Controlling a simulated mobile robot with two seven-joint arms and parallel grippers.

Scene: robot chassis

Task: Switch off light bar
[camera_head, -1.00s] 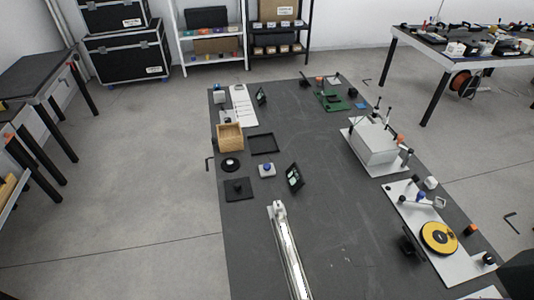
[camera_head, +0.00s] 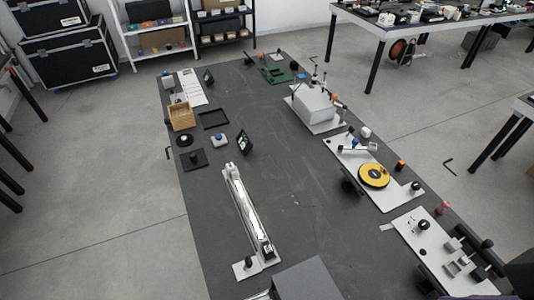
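The light bar (camera_head: 247,207) is a long, narrow, pale bar lying along the dark table, left of the middle. A small upright bracket stands at its far end. Its near end meets a pale base plate (camera_head: 241,270) with a black knob (camera_head: 249,262). The bar looks bright along its length, but I cannot tell for sure whether it is lit. A small white box with a blue button (camera_head: 218,139) sits beyond the bar's far end, beside a tilted dark panel (camera_head: 244,142).
The dark table (camera_head: 290,190) holds a wooden box (camera_head: 181,117), a white box on a plate (camera_head: 314,104), a yellow disc (camera_head: 374,176) and a pale fixture plate (camera_head: 435,250). A grey block (camera_head: 306,279) stands at the near edge. The table right of the bar is mostly clear.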

